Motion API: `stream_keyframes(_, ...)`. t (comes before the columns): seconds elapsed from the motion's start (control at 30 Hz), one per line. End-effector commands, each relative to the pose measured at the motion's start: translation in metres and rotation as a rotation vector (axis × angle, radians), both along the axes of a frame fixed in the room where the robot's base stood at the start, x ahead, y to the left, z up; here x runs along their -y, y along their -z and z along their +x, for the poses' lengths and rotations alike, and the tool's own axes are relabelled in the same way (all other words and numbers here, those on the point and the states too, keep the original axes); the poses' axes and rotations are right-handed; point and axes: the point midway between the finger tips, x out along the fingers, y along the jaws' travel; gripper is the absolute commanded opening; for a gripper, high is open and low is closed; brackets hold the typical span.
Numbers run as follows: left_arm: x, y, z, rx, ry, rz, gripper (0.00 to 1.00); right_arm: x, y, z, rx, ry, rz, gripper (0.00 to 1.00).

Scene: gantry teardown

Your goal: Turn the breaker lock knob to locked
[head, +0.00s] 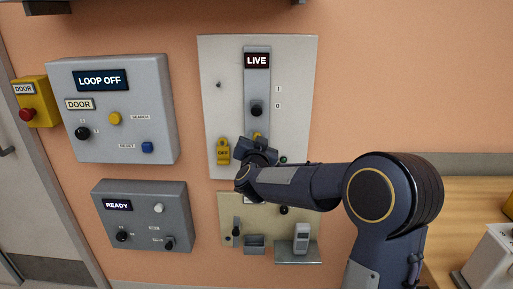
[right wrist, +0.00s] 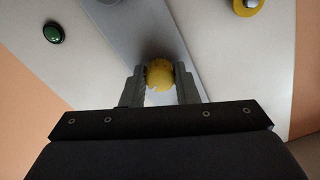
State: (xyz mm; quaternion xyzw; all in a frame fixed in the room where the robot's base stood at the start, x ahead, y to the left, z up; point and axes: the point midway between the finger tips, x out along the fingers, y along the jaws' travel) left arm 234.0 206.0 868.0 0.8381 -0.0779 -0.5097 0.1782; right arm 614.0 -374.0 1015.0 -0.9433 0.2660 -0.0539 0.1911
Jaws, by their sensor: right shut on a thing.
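The breaker panel is a light grey plate (head: 222,75) on the wall with a narrow grey strip marked LIVE (head: 257,60). A black knob (head: 256,110) sits on the strip beside the marks I and 0. Below it is a yellow knob (head: 257,136), mostly hidden by my right gripper (head: 258,146) in the head view. In the right wrist view the yellow knob (right wrist: 159,75) is between the two fingers of my right gripper (right wrist: 160,84), which is shut on it. The knob's turn position cannot be read. My left gripper is not in view.
A yellow OFF tag (head: 223,152) hangs left of the strip. A green button (right wrist: 54,32) is near the gripper. Left are the LOOP OFF box (head: 150,90), READY box (head: 140,190) and a red stop button (head: 27,114). Below is a beige panel (head: 228,207) with a small shelf (head: 298,260).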

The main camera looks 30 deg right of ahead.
Motion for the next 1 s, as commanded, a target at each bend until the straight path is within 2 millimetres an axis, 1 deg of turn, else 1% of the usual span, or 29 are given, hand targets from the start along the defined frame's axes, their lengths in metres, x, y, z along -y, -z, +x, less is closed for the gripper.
stream_keyframes(0.03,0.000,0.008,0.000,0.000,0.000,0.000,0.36,0.000,0.004,0.000,0.023,0.000,0.040,0.04)
stream_keyframes(0.1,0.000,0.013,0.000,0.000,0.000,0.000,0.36,0.000,0.004,0.000,0.057,0.000,0.094,0.04)
stream_keyframes(0.5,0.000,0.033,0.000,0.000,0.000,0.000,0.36,0.000,0.003,0.000,0.207,-0.001,0.342,0.04)
stream_keyframes(0.73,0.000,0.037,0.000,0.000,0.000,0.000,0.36,0.000,0.002,0.000,0.252,0.001,0.413,0.04)
stream_keyframes(1.0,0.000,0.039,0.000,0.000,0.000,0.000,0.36,0.000,0.001,0.000,0.267,0.001,0.440,0.04)
